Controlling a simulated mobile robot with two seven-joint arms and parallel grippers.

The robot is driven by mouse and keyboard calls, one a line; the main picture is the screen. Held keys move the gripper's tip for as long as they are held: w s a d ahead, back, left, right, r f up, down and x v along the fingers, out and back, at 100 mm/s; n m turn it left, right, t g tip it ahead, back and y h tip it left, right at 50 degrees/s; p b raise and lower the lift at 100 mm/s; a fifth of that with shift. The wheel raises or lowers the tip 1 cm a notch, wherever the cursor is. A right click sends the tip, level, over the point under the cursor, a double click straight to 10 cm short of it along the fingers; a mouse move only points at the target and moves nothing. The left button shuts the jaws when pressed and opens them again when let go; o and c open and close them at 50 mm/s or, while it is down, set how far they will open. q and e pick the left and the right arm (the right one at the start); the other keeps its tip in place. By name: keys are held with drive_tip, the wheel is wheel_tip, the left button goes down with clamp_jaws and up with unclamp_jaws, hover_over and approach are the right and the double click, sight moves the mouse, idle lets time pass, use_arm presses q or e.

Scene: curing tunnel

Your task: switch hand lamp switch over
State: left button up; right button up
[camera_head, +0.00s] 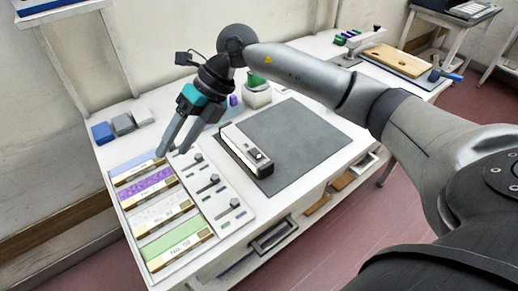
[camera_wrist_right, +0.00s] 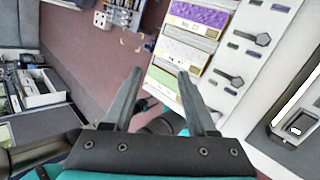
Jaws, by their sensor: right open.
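The hand lamp (camera_head: 240,148) is a long white and black box lying on a dark grey mat (camera_head: 300,135). Its switch (camera_head: 259,155) is a small part on the top, near the end closer to me. In the right wrist view the lamp (camera_wrist_right: 304,95) shows at the right edge, partly cut off, with its switch (camera_wrist_right: 296,129) low on it. My right gripper (camera_head: 174,151) is open and empty, left of the lamp and apart from it, over the far end of a panel of coloured strips. Its two fingers also show in the wrist view (camera_wrist_right: 158,78). My left gripper is not in view.
The panel (camera_head: 172,205) holds several coloured, labelled strips beside a row of dark levers (camera_head: 208,186). Blue and grey blocks (camera_head: 123,124) stand at the back left. A green-topped white holder (camera_head: 257,92) stands behind the mat. The mat right of the lamp is clear.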

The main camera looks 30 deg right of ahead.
drive_tip(key=w+d+h, duration=0.1)
drive_tip(key=d+h, duration=0.4)
drive_tip(key=d, duration=0.5)
drive_tip(key=m+h, duration=0.2)
drive_tip(key=h, duration=0.1)
approach(259, 157)
drive_tip(key=shift+g, duration=0.4)
drive_tip(key=f, duration=0.2)
drive_tip(key=f+b, duration=0.1)
drive_tip(key=f, duration=0.4)
drive_tip(key=shift+w+f, duration=0.2)
drive_tip(key=shift+w, duration=0.15)
clamp_jaws()
